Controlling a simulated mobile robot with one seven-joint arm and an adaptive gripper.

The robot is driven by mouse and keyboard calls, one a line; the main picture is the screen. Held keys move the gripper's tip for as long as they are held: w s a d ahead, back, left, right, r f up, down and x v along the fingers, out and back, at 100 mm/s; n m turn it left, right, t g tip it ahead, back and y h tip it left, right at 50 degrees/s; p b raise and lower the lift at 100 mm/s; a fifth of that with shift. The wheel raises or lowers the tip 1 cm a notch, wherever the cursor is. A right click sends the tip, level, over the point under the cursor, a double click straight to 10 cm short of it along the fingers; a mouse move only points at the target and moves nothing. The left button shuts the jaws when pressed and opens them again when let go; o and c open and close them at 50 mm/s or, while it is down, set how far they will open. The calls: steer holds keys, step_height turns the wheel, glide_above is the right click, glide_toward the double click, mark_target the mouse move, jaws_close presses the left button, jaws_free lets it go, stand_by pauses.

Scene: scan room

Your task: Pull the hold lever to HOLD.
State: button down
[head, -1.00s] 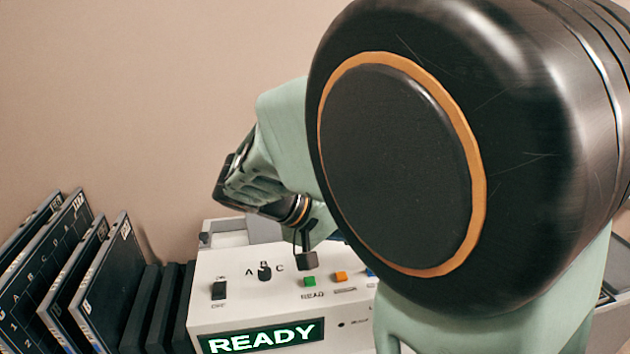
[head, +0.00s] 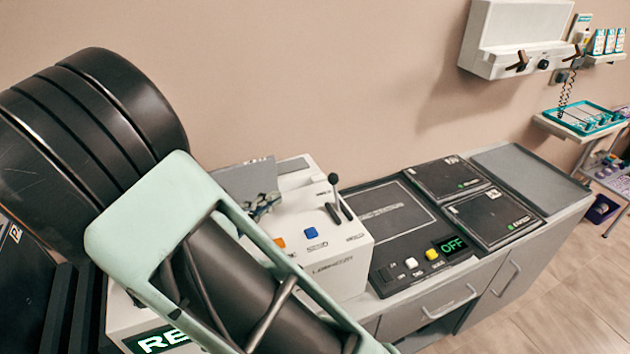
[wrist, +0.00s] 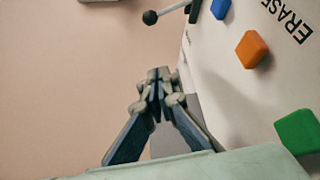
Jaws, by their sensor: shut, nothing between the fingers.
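The lever (head: 333,181) is a thin rod with a black ball knob, standing on the right part of the white scanner unit's top (head: 355,256). It also shows at the top of the wrist view (wrist: 151,17). Small labels near it are too small to read. My gripper (head: 266,204) is left of the lever in the head view, above the unit's back part, partly behind my arm. In the wrist view my gripper (wrist: 158,76) has its fingertips together, empty and apart from the knob.
An orange button (head: 279,243) and a blue button (head: 311,233) sit left of the lever. A green button (wrist: 298,130) shows in the wrist view. A dark panel reading OFF (head: 452,245) stands to the right.

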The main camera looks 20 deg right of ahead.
mark_target(336, 193)
steer(key=p+x, duration=0.1)
steer(key=x, duration=0.9)
steer(key=shift+s+d, duration=0.1)
steer(key=shift+s+d+r+p, duration=0.2)
steer(key=shift+s+d+p, duration=0.05)
steer(key=shift+s+d, duration=0.4)
steer(key=shift+s+d+r+p, duration=0.2)
steer(key=shift+s+d, duration=0.35)
steer(key=shift+d, duration=0.2)
steer(key=shift+s+f+b, duration=0.1)
steer(key=shift+b, duration=0.55)
steer(key=shift+s+m, duration=0.15)
steer(key=shift+m, duration=0.15)
steer(key=shift+b, duration=0.35)
